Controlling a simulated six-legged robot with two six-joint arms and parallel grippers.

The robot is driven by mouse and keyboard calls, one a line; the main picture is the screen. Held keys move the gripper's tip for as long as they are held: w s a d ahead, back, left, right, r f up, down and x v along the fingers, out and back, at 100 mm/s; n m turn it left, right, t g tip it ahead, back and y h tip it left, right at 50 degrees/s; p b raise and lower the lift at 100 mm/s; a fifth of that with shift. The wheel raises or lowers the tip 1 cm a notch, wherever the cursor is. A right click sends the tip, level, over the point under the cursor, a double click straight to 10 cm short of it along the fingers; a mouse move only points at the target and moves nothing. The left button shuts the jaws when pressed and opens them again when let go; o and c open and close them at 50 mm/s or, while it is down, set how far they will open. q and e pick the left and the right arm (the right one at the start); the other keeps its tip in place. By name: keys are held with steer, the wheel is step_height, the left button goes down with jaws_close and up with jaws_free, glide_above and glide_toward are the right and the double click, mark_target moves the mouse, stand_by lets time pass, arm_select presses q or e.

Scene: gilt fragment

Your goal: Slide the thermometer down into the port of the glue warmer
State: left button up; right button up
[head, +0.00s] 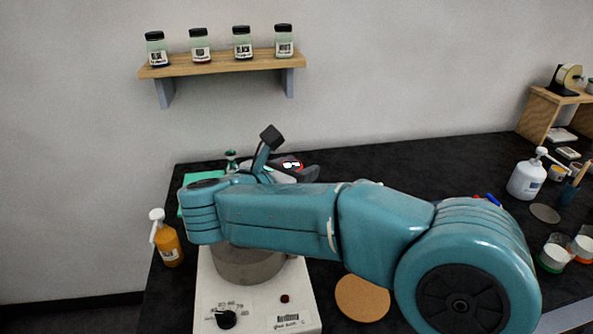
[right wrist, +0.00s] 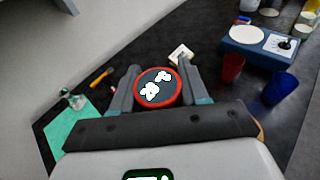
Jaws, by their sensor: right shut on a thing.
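The glue warmer (head: 256,306) is a white box at the lower middle of the head view, with a black knob and a grey pot (head: 250,268) on top. My right arm covers the pot's upper part. A small dark red spot is on its front face; I cannot tell whether it is the port. My right gripper (head: 297,170) is beyond the warmer, shut on the thermometer (head: 292,165). Its round, red-rimmed dial (right wrist: 157,88) sits between the fingers (right wrist: 154,84) in the right wrist view. Its stem is hidden. My left gripper is not in view.
An orange pump bottle (head: 168,243) stands left of the warmer, and a cork disc (head: 362,298) lies right of it. A green mat (right wrist: 72,130) lies behind. The right wrist view shows a red cup (right wrist: 232,68), a blue cup (right wrist: 279,88) and a blue device (right wrist: 256,49).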

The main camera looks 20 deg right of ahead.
stand_by(0.4)
steer(key=shift+b, duration=0.45)
stand_by(0.5)
steer(key=shift+b, duration=0.4)
step_height(320, 180, down, 10)
steer(key=b, duration=1.1)
steer(key=shift+w, duration=0.2)
stand_by(2.9)
steer(key=o, duration=1.1)
steer(key=shift+d, duration=0.1)
